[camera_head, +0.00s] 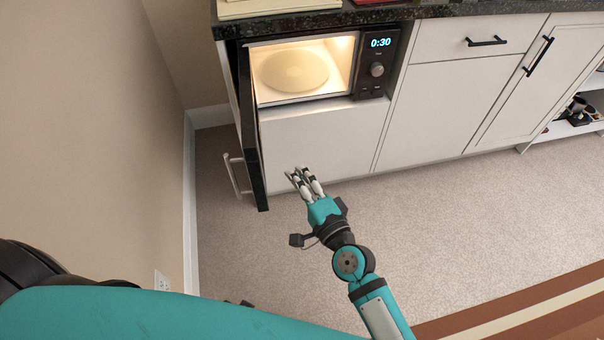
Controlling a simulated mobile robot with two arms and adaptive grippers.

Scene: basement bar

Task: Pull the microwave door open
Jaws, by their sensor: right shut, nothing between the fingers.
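The microwave (376,62) is built into the cabinet under the dark counter. Its inside is lit, a round turntable (295,71) shows, and the display reads 0:30. The microwave door (249,135) is swung wide open to the left, seen nearly edge-on, with its light handle (232,176) on the far left side. My right gripper (303,177) is shut and empty, in front of the white panel below the microwave. It is to the right of the door and apart from it. My left gripper does not show.
White cabinets with a drawer (470,38) and black handles run to the right, ending at an open shelf (577,122). A beige wall (95,120) stands close on the left. The carpet (460,220) in front of the cabinets is clear.

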